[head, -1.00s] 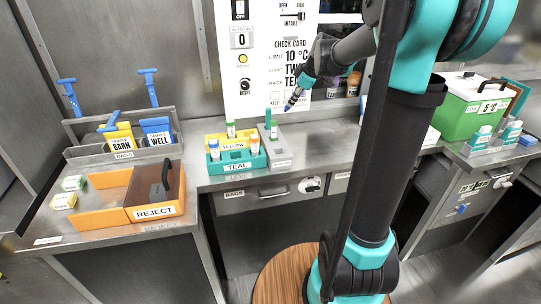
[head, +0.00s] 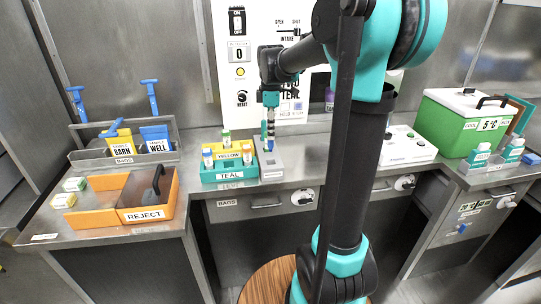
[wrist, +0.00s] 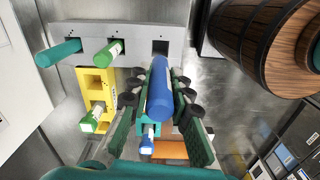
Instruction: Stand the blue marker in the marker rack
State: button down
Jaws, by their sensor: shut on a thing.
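The blue marker (wrist: 160,92) is between the fingers of my gripper (wrist: 158,108), which is shut on it. In the head view my gripper (head: 270,98) points down above the grey marker rack (head: 271,174), with the marker roughly upright below it. The rack also shows at the top of the wrist view (wrist: 180,36). It has an empty square hole (wrist: 160,47) close to the marker's far end. A teal marker (wrist: 58,53) and a green-capped one (wrist: 108,52) stand in the rack's other holes.
The yellow rack (wrist: 84,82) and teal rack (head: 229,175) with capped tubes stand left of the marker rack. Further left is the orange reject tray (head: 95,217). A white device (head: 405,148) and green cooler (head: 455,125) are on the right. The wall panel stands close behind.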

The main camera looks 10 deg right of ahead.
aim_at(271, 149)
notch_tip(271, 149, down, 10)
jog(key=shift+r, duration=0.15)
dwell(0.3)
jog(key=c, duration=1.4)
grip_release()
notch_tip(271, 149, up, 12)
jog(key=shift+f, duration=0.25)
jog(key=shift+s+d+r, duration=0.1)
jog(key=s+d+f+m+t, duration=0.2)
jog(key=s+f+m, duration=0.6)
jog(key=s, duration=0.3)
jog(key=s+d+f+m+t, duration=0.2)
jog(key=s+f+m, duration=0.6)
jog(key=s+f, duration=0.2)
jog(key=shift+s+f, duration=0.2)
jog(key=shift+s, duration=0.2)
